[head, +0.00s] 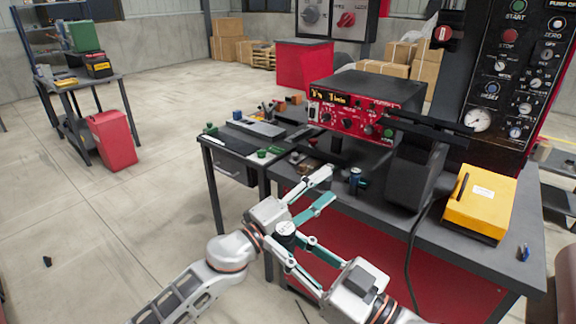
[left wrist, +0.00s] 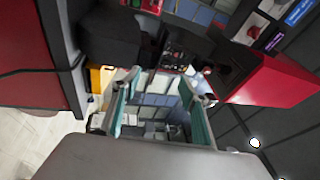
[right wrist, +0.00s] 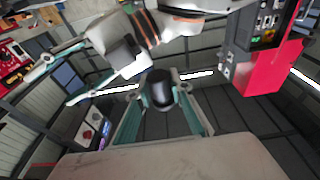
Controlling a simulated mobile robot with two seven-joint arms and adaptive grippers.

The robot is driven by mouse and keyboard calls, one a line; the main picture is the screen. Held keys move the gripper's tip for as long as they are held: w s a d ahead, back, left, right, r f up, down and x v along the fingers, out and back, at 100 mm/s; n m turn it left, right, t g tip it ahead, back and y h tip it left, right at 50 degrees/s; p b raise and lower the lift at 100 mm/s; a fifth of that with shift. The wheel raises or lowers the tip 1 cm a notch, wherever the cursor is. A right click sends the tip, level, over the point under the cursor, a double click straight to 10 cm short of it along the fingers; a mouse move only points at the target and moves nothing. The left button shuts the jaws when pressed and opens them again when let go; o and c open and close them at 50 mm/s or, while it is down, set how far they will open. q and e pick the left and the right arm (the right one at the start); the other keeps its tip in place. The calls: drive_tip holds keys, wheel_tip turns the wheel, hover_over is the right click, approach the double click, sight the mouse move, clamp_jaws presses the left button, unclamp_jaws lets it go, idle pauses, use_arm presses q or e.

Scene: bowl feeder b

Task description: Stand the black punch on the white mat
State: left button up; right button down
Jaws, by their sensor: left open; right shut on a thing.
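My right gripper (head: 284,241) is shut on the black punch (head: 286,231), a short dark cylinder. The punch also shows between its fingertips in the right wrist view (right wrist: 159,92). It is held in the air in front of the workbench (head: 395,220), close to my left gripper's body. My left gripper (head: 329,185) is open, with nothing seen between its fingers, over the bench's front edge. Its spread fingers also show in the left wrist view (left wrist: 160,85). I cannot make out the white mat in any view; my arms hide part of the bench front.
A red-fronted instrument (head: 350,115) and a dark stand (head: 415,165) occupy the bench. A blue-topped small item (head: 355,178) stands near the left gripper. A yellow case (head: 480,203) lies at the right. A side table (head: 240,145) holds small parts. The floor at left is mostly clear.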

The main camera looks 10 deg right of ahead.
use_arm(q)
drive_tip(key=s+d+r+m+g+y, duration=0.1)
drive_tip(key=s+d+r+m+g, duration=0.35)
drive_tip(key=s+m+g, duration=0.2)
drive_tip(key=s+d+r+m+g+y, duration=0.2)
drive_tip(key=s+d+r+m+g, duration=0.1)
drive_tip(key=s+r+m+g, duration=0.35)
wheel_tip(320, 180, up, 5)
drive_tip(key=m+t+y, duration=0.3)
drive_tip(key=t+y, duration=0.1)
drive_tip(key=y, duration=1.1)
hover_over(288, 227)
wheel_tip(288, 227, down, 12)
drive_tip(key=shift+r, duration=0.25)
